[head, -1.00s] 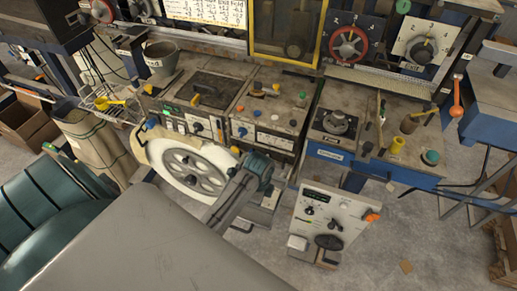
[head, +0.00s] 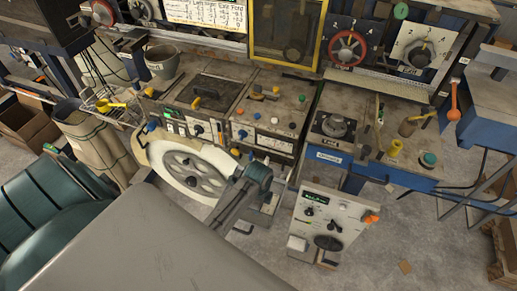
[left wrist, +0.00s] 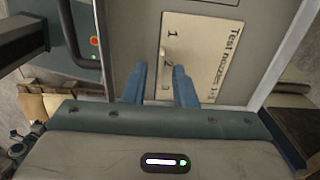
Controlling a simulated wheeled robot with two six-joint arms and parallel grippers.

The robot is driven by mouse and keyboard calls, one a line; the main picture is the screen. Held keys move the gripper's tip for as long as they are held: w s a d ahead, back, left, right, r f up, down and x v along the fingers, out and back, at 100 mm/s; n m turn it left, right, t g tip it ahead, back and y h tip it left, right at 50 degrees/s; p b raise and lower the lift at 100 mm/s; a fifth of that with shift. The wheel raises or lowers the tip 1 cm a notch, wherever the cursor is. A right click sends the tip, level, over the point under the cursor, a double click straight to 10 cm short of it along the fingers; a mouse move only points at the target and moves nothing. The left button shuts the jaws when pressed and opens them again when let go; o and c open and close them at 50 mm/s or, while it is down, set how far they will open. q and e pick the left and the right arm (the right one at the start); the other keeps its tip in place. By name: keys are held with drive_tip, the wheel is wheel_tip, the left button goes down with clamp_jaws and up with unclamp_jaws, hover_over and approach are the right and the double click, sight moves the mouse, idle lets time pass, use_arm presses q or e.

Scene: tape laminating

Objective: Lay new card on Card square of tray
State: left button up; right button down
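No card, tray or Card square can be made out with certainty in either view. In the left wrist view a cream plate (left wrist: 205,62) reading "Test nozzles 1-3" and "1" is fixed on a grey panel. A small pale knob or handle (left wrist: 164,57) stands on its left part. My left gripper (left wrist: 161,88) points at this plate, its two blue fingers apart with nothing visible between them. Whether they touch the plate cannot be told. In the head view neither gripper's fingers can be made out.
A large spoked wheel (head: 190,175) and a white control box (head: 330,220) stand in front. Open floor (head: 430,235) lies at the lower right.

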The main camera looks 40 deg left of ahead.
use_arm(q)
wheel_tip(320, 180, up, 12)
drive_tip(key=b, duration=0.2)
idle(0.4)
